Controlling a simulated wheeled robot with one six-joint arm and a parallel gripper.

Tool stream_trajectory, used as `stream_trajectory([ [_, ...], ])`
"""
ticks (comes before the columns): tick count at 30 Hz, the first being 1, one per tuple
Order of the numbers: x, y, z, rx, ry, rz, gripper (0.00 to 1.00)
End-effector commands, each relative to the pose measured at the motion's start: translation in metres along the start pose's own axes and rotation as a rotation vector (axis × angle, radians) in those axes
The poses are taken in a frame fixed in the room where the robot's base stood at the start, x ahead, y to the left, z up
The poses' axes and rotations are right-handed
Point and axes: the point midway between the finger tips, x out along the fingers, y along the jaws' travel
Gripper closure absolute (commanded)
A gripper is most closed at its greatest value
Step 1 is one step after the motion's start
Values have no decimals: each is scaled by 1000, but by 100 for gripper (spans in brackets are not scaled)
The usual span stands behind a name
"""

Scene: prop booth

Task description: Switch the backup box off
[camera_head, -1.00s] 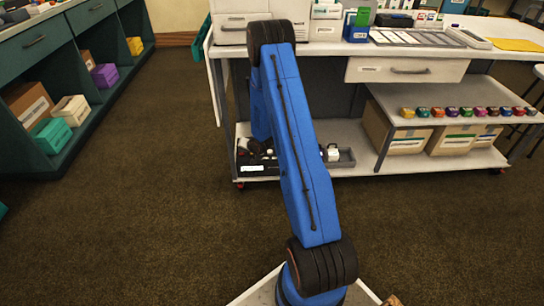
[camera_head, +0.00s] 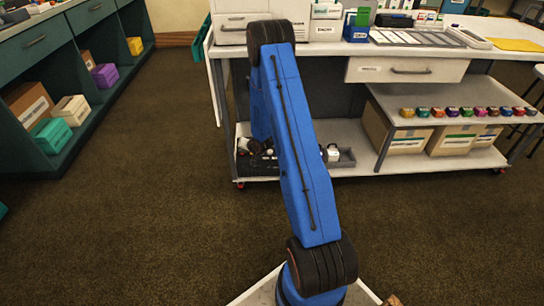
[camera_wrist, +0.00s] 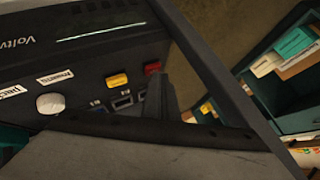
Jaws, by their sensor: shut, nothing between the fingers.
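A dark box (camera_wrist: 100,75) with lettering starting "Voltw" fills the left of the wrist view, seen tilted. Its face carries a white knob (camera_wrist: 50,103), a yellow switch (camera_wrist: 117,81), a red switch (camera_wrist: 153,68) and small dark sockets. I cannot read a label that names it the backup box. My gripper (camera_wrist: 163,98) is shut and empty, its dark tip close below the red switch; I cannot tell whether they touch. In the head view, dark equipment (camera_head: 268,163) on the cart's low shelf is mostly hidden behind my blue arm, and the gripper is hidden too.
A row of small coloured items (camera_head: 470,111) lines the shelf above. A teal cabinet (camera_head: 80,75) stands at left. The floor between is clear.

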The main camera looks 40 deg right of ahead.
Motion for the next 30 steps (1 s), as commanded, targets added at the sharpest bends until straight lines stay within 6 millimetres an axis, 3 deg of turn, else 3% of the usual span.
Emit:
stream_trajectory([
  [7,-4,-3,-3,-1,1,-1,100],
  [30,-42,-30,-31,-1,1,0,100],
])
